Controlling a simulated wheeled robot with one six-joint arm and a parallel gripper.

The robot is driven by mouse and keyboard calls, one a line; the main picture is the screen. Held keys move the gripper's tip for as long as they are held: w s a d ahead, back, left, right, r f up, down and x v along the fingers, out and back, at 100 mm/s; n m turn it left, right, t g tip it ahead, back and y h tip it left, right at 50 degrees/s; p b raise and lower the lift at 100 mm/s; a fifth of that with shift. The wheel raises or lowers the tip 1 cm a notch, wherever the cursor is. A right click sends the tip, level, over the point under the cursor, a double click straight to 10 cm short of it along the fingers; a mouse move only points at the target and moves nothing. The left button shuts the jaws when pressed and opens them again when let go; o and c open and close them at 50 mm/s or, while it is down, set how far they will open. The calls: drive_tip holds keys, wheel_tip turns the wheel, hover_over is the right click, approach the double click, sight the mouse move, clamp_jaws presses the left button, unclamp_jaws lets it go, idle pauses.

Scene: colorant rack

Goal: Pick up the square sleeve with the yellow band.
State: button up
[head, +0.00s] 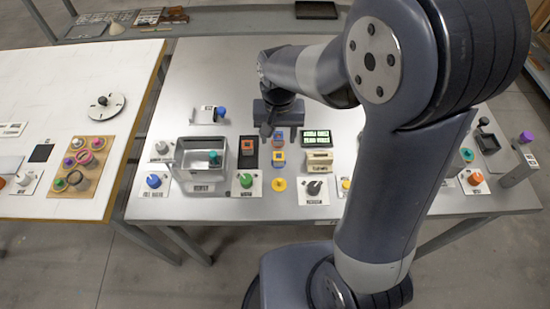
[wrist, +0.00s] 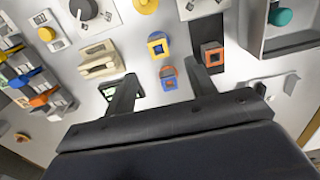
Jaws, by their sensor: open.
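The square sleeve with the yellow band (wrist: 158,47) stands on the table, a hollow blue and yellow square seen from above in the wrist view. In the head view the sleeve (head: 278,158) is small, between a yellow disc and a second piece. That second piece, blue and orange (wrist: 168,78), stands between it and my gripper's palm. My gripper (wrist: 162,68) is open with nothing held. Its fingers are spread to either side of this row of pieces, and the yellow-banded sleeve lies just beyond the fingertips in the picture. In the head view my gripper (head: 268,128) is partly hidden by my wrist.
An orange-red square sleeve (wrist: 211,56) sits on a black plate (head: 248,160) beside my right-hand finger in the wrist view. A beige block (head: 319,160) and a black sign with green text (head: 317,138) stand right. A grey open bin (head: 201,172) is left. A yellow disc (head: 279,184) lies in front.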

hover_over(279, 157)
drive_tip(key=f, duration=0.4)
drive_tip(key=shift+a+f, duration=0.15)
drive_tip(key=shift+a, duration=0.05)
drive_tip(key=shift+d+f, duration=0.15)
drive_tip(key=shift+f, duration=2.45)
drive_tip(key=shift+c, duration=0.3)
drive_tip(key=c, duration=1)
wheel_tip(279, 157, up, 10)
drive_tip(key=shift+s+f+p, duration=0.15)
drive_tip(key=shift+s+p, duration=3.1)
drive_tip(key=shift+s, duration=0.3)
